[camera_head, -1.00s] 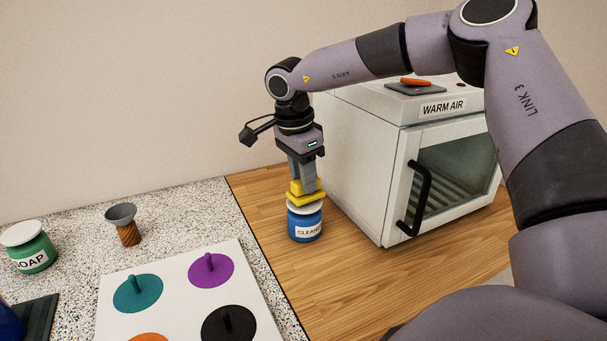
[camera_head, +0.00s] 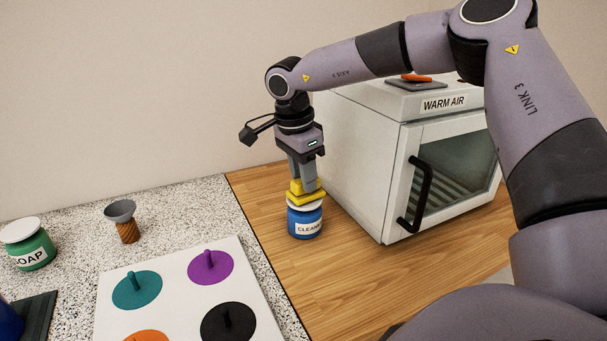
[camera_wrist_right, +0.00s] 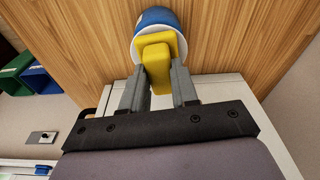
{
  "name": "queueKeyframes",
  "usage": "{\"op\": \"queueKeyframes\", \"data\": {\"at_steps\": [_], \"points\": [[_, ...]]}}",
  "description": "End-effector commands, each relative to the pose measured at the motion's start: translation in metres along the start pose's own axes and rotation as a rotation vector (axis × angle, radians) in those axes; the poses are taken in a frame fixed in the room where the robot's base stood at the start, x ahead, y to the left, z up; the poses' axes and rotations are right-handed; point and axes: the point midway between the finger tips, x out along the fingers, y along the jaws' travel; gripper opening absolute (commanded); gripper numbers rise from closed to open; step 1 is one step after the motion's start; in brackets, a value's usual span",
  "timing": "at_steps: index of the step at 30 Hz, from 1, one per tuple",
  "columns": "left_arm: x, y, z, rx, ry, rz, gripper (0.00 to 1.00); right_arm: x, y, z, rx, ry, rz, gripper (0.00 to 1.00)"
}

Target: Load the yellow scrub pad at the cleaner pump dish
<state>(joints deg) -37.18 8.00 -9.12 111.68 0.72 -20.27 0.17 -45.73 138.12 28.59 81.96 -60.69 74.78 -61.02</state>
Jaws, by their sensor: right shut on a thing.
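The yellow scrub pad (camera_head: 307,196) is at the white dish on top of the blue cleaner pump (camera_head: 305,222), which stands upright on the wooden counter. My right gripper (camera_head: 306,188) points down and is shut on the pad's raised yellow grip. In the right wrist view the pad (camera_wrist_right: 156,50) sits between the two fingers (camera_wrist_right: 158,88), over the white dish rim (camera_wrist_right: 181,45) and the blue body (camera_wrist_right: 157,16). The pad looks pressed on or very near the dish; exact contact is hard to tell. My left gripper is not in view.
The white warm-air oven (camera_head: 365,165) stands close to the right of the pump. To the left are a white board (camera_head: 180,299) with several coloured knobbed discs, a grey-topped brown funnel-like item (camera_head: 121,212) and a green soap pump (camera_head: 30,252). Bare wood lies in front of the pump.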

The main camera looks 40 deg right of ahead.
Motion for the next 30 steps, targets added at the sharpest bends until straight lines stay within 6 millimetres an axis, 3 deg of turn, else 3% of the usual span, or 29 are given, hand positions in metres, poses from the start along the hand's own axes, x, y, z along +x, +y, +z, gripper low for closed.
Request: {"op": "queueKeyframes", "data": {"at_steps": [30], "points": [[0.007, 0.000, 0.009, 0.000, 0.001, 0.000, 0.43, 0.013, 0.000, 0.002, 0.000, 0.000, 0.001, 0.04]]}}
